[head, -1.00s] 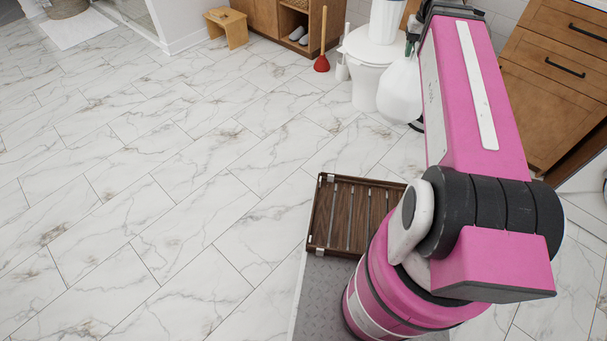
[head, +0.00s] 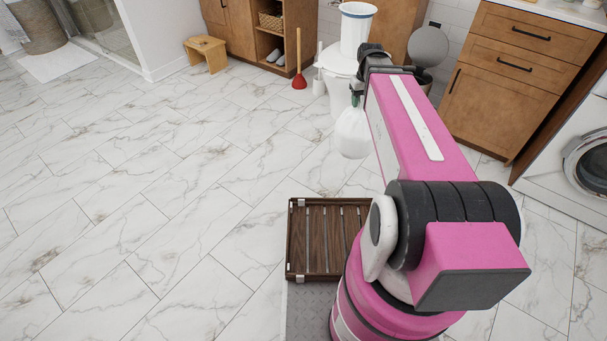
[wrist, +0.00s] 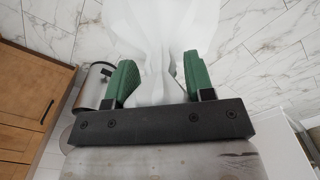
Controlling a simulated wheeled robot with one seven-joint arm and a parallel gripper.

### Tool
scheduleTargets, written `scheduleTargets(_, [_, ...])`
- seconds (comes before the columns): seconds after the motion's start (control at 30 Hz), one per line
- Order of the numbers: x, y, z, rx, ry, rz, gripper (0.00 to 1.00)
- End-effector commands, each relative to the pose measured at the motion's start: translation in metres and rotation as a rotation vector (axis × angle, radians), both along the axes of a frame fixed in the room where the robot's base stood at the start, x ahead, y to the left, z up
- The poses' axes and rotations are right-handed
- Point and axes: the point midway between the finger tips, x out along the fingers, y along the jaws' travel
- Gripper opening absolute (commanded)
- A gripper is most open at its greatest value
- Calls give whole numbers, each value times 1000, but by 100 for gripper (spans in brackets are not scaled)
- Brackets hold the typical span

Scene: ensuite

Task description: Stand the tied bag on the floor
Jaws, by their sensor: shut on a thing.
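The tied bag (head: 351,132) is white and hangs below the end of my arm in the head view, in front of the toilet. In the wrist view its gathered white neck (wrist: 160,75) lies between the green fingers of my gripper (wrist: 155,82), which is shut on it. The gripper (head: 357,92) is mostly hidden behind my arm in the head view. The bag's underside appears above the marble-tiled floor (head: 200,180), with no clear contact.
A brown slatted tray (head: 297,240) is in front of my base. The toilet (head: 340,85) with a white bin (head: 357,28) on it, a red plunger (head: 299,80) and an open pedal bin (head: 428,50) stand behind. A wooden stool (head: 206,54) is far left. Open floor lies left.

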Motion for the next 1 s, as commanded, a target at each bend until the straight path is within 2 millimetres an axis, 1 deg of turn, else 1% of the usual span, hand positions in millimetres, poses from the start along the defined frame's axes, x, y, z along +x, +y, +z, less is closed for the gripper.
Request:
scheduleTargets(0.03, [3, -1, -12, 0, 3, 12, 0])
scheduleTargets(0.1, [6, -3, -28, -1, 3, 31, 0])
scheduleTargets(0.47, [13, -10, -112, -2, 2, 131, 0])
scheduleTargets(0.73, [11, -15, -176, -2, 2, 205, 0])
scheduleTargets(1.0, [3, -20, -242, -3, 2, 281, 0])
